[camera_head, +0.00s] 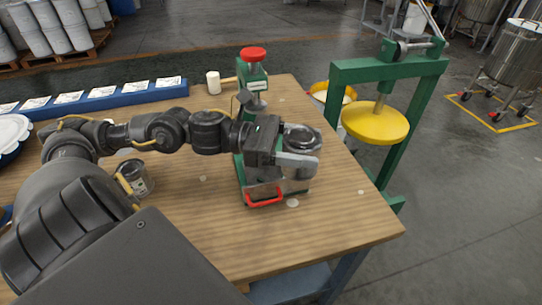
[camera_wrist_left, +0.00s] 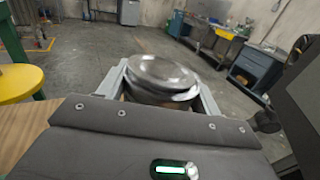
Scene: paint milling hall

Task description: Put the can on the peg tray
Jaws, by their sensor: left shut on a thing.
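A silver metal can (camera_head: 303,136) with a round top is held between the fingers of my left gripper (camera_head: 297,160). The can and the pale fingers on both sides of it also show in the left wrist view (camera_wrist_left: 162,78). The can is over the front part of a green stand, and I cannot tell how high. Low on that stand is a metal tray with a red handle (camera_head: 264,197), partly hidden by my gripper. I see no pegs on it, so I cannot tell if it is the peg tray. My right gripper is not in view.
The green stand has a red knob (camera_head: 253,54) on top, behind my wrist. A second can (camera_head: 132,178) stands on the wooden table (camera_head: 200,225) under my arm. A green press with a yellow disc (camera_head: 375,122) stands right.

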